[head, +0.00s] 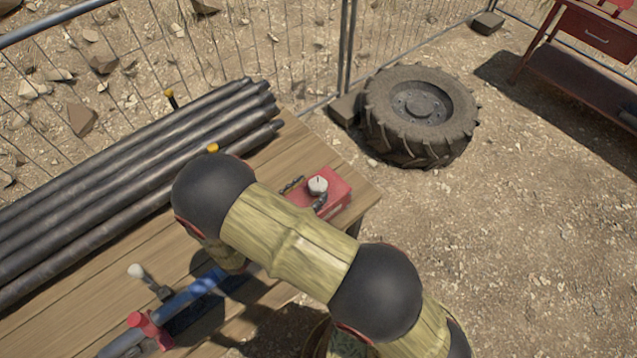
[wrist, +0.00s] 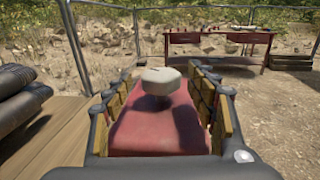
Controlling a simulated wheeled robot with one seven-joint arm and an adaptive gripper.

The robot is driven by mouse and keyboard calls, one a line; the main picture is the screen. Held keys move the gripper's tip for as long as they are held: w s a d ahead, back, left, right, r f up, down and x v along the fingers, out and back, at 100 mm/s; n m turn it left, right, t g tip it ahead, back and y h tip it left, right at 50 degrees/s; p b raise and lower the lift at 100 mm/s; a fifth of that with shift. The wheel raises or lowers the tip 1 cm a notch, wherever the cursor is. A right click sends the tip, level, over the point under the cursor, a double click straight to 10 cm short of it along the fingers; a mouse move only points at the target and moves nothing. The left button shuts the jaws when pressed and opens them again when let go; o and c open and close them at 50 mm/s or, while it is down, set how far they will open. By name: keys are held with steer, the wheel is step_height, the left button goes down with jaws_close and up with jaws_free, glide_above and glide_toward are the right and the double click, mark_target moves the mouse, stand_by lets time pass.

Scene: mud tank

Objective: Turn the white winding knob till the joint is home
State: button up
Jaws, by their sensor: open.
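The white knob (wrist: 160,82) stands on a short dark stem on top of a red box (wrist: 155,133). In the head view the knob (head: 318,186) sits on the red box (head: 337,200) near the table's right end, with a small dark mark on its top. My gripper (wrist: 161,74) is open, with one finger left of the knob and one right of it. In the wrist view gaps show between the knob and both fingers. My arm hides part of the box in the head view. The joint cannot be made out.
Dark pipes (head: 130,165) lie along the wooden table (head: 90,266). A blue tool (head: 196,290) with a red part (head: 150,328) and a pale-ended lever (head: 136,271) lies in front. A tyre (head: 420,112) and red workbench (head: 590,45) stand beyond.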

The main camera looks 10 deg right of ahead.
mark_target(311, 189)
steer(key=shift+x, duration=1.9)
steer(key=shift+c, duration=0.4)
steer(key=c, duration=1.1)
steer(key=shift+o, duration=0.2)
steer(key=shift+m+g, duration=0.3)
